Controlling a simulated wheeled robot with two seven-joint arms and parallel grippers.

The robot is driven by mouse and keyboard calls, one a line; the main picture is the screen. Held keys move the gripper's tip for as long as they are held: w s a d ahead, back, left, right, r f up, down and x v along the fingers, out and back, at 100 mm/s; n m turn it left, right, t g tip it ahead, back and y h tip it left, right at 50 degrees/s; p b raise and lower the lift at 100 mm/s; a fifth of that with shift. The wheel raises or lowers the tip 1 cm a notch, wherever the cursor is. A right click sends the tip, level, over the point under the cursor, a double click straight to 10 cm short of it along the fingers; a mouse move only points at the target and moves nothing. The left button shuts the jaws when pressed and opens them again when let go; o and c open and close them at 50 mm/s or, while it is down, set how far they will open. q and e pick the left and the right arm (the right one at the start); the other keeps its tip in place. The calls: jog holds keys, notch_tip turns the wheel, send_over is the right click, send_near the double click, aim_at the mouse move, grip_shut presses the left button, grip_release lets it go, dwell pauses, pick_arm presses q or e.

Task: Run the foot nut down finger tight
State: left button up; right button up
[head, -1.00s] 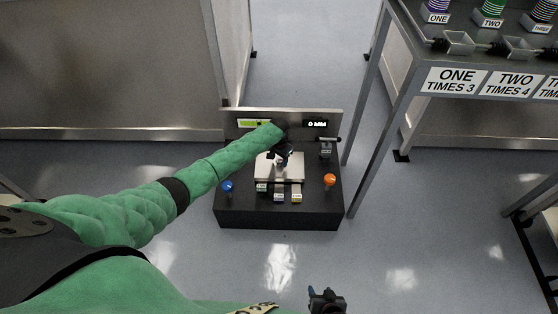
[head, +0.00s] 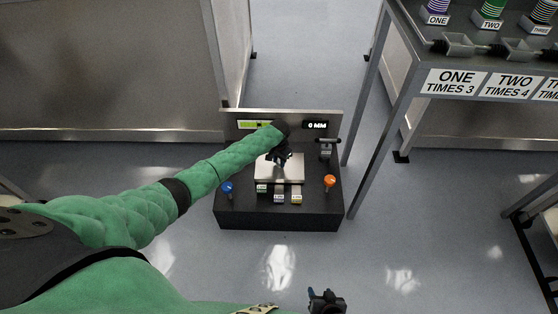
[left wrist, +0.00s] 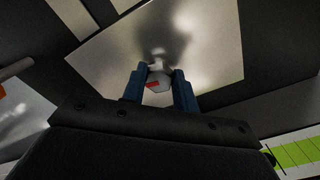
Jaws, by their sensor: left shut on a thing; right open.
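The foot nut (left wrist: 158,84) is a small pale grey piece with a red mark in the left wrist view. It sits between the two blue fingers of my left gripper (left wrist: 158,92), which is shut on it. The pale square plate (left wrist: 110,62) lies behind it. In the head view my left gripper (head: 281,160) is over the back of the plate (head: 290,174) on the black unit (head: 278,216). The gripper hides the nut there. My right gripper (head: 327,298) is open and empty near the bottom edge, apart from the unit.
The unit's back panel has a green bar gauge (head: 254,124) and a display reading 0 MM (head: 317,125). A blue knob (head: 227,186) and an orange knob (head: 330,180) flank the plate. Small labelled blocks line its front. A metal shelf (head: 455,85) stands at the right.

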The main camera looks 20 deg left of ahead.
pick_arm(q)
jog(key=m+p, duration=0.1)
jog(key=m, duration=0.1)
jog(key=shift+r+m, duration=0.1)
jog(key=shift+m, duration=0.3)
jog(key=shift+w+m+p, duration=0.1)
jog(key=shift+m+p, duration=0.4)
jog(key=shift+m, duration=0.5)
jog(key=m, duration=0.3)
jog(key=shift+a, duration=0.15)
jog(key=shift+w+m, duration=0.1)
jog(key=shift+m, duration=1)
jog(key=o, duration=0.9)
jog(key=shift+o, duration=0.4)
